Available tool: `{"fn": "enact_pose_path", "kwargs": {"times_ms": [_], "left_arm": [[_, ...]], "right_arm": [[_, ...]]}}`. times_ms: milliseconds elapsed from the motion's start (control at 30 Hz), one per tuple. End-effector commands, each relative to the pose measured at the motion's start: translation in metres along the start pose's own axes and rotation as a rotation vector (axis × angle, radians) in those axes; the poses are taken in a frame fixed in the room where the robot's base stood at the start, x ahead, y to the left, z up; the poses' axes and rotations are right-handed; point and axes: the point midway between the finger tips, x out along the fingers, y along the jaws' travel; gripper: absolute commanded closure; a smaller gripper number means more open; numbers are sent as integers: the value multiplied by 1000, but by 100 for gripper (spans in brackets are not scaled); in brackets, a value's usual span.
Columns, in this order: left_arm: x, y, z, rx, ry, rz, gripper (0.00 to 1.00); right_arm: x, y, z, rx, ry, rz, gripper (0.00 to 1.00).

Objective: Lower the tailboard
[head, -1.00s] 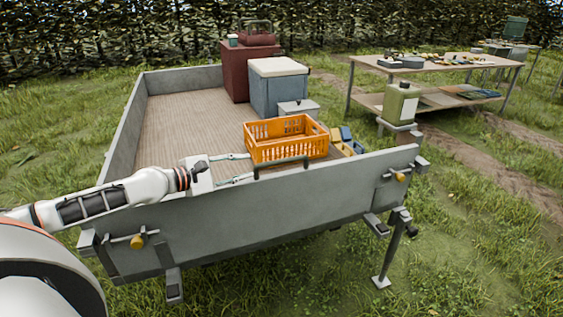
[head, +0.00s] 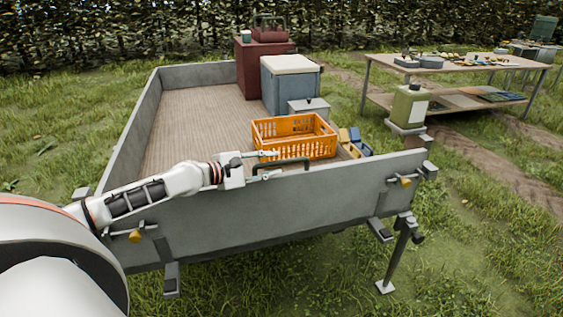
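The grey tailboard (head: 290,209) stands upright across the near end of the trailer. A dark bar handle (head: 296,161) sits at the middle of its top edge. A latch with a yellow knob (head: 134,237) is at its left end and another yellow-knobbed latch (head: 405,181) at its right end. My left gripper (head: 273,164) reaches in from the left along the top edge. Its two fingers are apart, at the left part of the handle; I cannot tell whether they touch it. My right gripper is not in view.
On the trailer bed (head: 190,125), an orange crate (head: 295,148) stands close behind the handle. A blue cooler (head: 290,90) and a red cabinet (head: 262,70) stand farther back. A support leg (head: 400,255) stands below the right corner. Grass in front is clear.

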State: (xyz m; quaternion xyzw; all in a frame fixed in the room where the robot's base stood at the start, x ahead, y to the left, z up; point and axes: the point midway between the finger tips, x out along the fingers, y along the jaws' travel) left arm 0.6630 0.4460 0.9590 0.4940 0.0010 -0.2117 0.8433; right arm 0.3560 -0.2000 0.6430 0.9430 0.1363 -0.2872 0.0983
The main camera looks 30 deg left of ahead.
Motion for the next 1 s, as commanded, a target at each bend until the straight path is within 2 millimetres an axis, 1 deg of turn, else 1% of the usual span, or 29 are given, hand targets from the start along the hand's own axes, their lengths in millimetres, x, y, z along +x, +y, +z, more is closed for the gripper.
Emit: {"fn": "enact_pose_path", "kwargs": {"times_ms": [33, 100, 300, 433, 700, 733, 833, 1000], "left_arm": [[8, 1, 1, -3, -2, 4, 71], [16, 0, 2, -1, -3, 1, 71], [35, -1, 0, 0, -1, 0, 71], [40, -1, 0, 1, -1, -1, 71], [41, -1, 0, 1, 0, -2, 71], [41, -1, 0, 1, 0, -2, 74], [41, -1, 0, 1, 0, -2, 100], [41, -1, 0, 1, 0, -2, 100]], "right_arm": [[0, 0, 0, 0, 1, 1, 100], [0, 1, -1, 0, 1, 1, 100], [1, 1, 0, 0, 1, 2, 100], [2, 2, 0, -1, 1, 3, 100], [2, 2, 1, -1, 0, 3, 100], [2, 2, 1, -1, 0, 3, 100], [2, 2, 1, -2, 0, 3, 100], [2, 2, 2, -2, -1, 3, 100]]}}
